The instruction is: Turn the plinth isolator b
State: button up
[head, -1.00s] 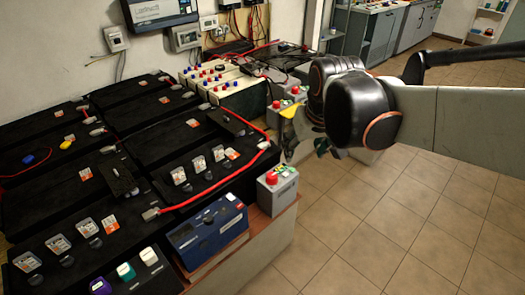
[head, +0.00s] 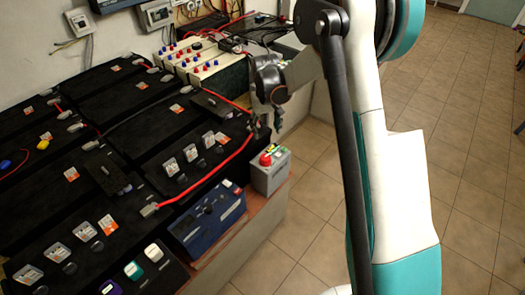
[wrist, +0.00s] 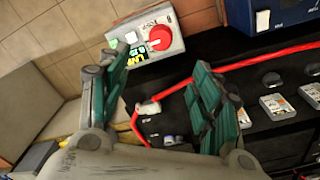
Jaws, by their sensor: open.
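A grey isolator box (head: 269,181) with a red knob (head: 265,159) stands on the wooden plinth at the front right corner of the battery bench. I cannot read whether it is isolator b. In the wrist view the same kind of grey box (wrist: 172,47) shows its red knob (wrist: 158,38) and yellow and green labels, beyond my fingertips. My gripper (head: 267,128) is above and behind the box in the head view, pointing down. In the wrist view my gripper (wrist: 160,75) is open and empty, its green-padded fingers spread apart. No contact with the knob shows.
A red cable (head: 222,170) runs along the black batteries (head: 165,157) close to my gripper. A blue unit (head: 207,222) stands left of the isolator box. White units with red and blue terminals (head: 190,65) are behind. Tiled floor (head: 310,225) is open to the right.

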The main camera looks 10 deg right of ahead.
aim_at(265, 157)
jog(key=f+b, duration=0.1)
jog(key=f, duration=0.4)
jog(key=w+f+b, duration=0.1)
jog(key=f+b, duration=0.1)
jog(key=f, duration=0.4)
jog(key=f+b, duration=0.1)
jog(key=f, duration=0.5)
jog(key=shift+w+f, duration=0.1)
jog(key=shift+w, duration=0.1)
jog(key=c, duration=1.1)
